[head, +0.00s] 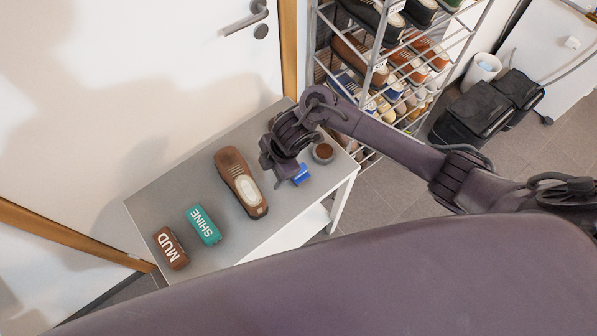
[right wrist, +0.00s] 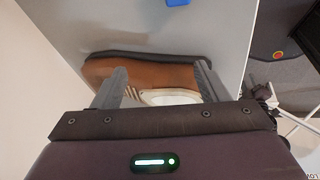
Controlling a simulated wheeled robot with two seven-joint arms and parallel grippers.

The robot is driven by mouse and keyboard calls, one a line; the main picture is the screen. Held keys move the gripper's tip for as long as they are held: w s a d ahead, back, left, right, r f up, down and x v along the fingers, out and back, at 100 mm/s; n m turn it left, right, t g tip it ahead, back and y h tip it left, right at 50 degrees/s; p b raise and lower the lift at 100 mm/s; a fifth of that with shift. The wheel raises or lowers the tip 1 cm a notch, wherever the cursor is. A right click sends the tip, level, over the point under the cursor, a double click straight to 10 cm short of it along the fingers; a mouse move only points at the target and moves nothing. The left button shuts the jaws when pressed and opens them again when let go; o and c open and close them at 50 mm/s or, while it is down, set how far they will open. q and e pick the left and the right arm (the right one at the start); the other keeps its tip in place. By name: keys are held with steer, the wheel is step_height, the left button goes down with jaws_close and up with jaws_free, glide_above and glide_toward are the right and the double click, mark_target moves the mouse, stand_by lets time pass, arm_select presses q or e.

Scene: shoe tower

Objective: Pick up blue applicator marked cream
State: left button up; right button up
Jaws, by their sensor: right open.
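The blue applicator (head: 301,174) lies on the right part of the grey bench top, partly hidden by my right gripper; no marking on it can be read. In the right wrist view, only a bit of the blue applicator (right wrist: 178,2) shows at the top edge, beyond the fingertips. My right gripper (head: 279,172) is open and empty, above the bench beside the applicator. In the right wrist view, its fingers (right wrist: 160,76) are spread apart with the brown shoe (right wrist: 150,74) showing behind them. My left gripper is not in view.
The brown shoe (head: 240,181) lies mid-bench (head: 165,195). A green SHINE brush (head: 205,225) and brown MUD brush (head: 170,248) lie to its left. A round tin (head: 323,153) with brown content stands near the right end. A loaded shoe rack (head: 392,62) stands behind.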

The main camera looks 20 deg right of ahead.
steer(key=n+g+h, duration=0.1)
steer(key=g+h, duration=0.1)
glide_above(302, 163)
steer(key=s, duration=0.1)
steer(key=shift+s+a, duration=0.15)
steer(key=shift+a, duration=0.3)
steer(key=shift+s+d+f, duration=0.1)
steer(key=shift+d, duration=0.2)
steer(key=shift+s+a+f, duration=0.1)
steer(key=shift+a+f, duration=0.1)
steer(key=shift+f, duration=0.7)
steer(key=shift+a+f, duration=0.25)
steer(key=shift+f, duration=1.15)
steer(key=shift+a+f, duration=0.2)
steer(key=shift+f, duration=1.15)
steer(key=c, duration=1.1)
steer(key=shift+o, duration=0.2)
steer(key=shift+r, duration=0.15)
steer(key=r, duration=0.4)
steer(key=r+p, duration=0.1)
steer(key=r, duration=0.2)
steer(key=shift+w+r, duration=0.2)
steer(key=shift+r, duration=0.2)
step_height(302, 163, up, 12)
steer(key=p, duration=0.5)
steer(key=shift+s, duration=0.15)
